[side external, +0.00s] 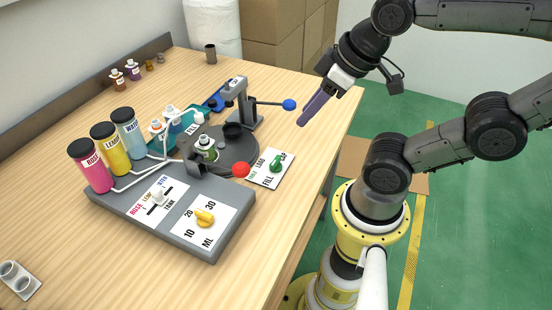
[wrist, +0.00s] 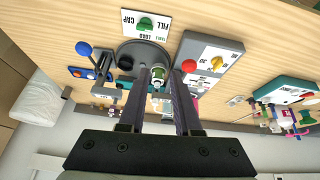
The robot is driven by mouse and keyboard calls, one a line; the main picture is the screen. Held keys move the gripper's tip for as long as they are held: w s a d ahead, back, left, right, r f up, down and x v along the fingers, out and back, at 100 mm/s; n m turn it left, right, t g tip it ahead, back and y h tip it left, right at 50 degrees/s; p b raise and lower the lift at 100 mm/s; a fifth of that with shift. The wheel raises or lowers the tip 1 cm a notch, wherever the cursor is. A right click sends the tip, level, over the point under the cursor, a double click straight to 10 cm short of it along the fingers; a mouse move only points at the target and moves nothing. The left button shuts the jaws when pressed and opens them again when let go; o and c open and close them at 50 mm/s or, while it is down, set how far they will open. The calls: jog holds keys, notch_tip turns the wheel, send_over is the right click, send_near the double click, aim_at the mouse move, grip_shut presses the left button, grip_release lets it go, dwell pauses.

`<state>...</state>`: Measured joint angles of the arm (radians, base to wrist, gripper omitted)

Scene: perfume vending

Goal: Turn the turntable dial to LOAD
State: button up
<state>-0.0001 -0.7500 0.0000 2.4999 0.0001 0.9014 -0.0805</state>
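The turntable dial (side external: 276,163) is a green knob on a white plate (side external: 262,180) marked TABLE, LOAD, FILL and CAP. It sits beside the round dark turntable (side external: 240,148), near the table's right edge. Which label the knob points at is too small to tell. The dial also shows at the top of the wrist view (wrist: 146,23). My gripper (side external: 301,123) is in the air above the table's right edge, apart from the dial. In the wrist view its two fingers (wrist: 167,70) are spread with a gap and hold nothing.
A red ball knob (side external: 241,170) stands just left of the dial plate. A press with a blue ball handle (side external: 289,105) stands behind it. A grey control box with a yellow knob (side external: 204,217) lies front left. A bottle (side external: 207,148) stands on the turntable.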

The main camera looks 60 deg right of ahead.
jog(key=shift+o, duration=0.7)
jog(key=shift+r+n, duration=0.15)
jog(key=shift+n, duration=0.65)
jog(key=n+g, duration=0.6)
jog(key=n, duration=0.9)
send_over(276, 160)
notch_tip(276, 160, down, 6)
jog(key=f, duration=0.1)
notch_tip(276, 160, down, 13)
jog(key=shift+f, duration=0.2)
jog(key=shift+c, duration=0.3)
grip_shut()
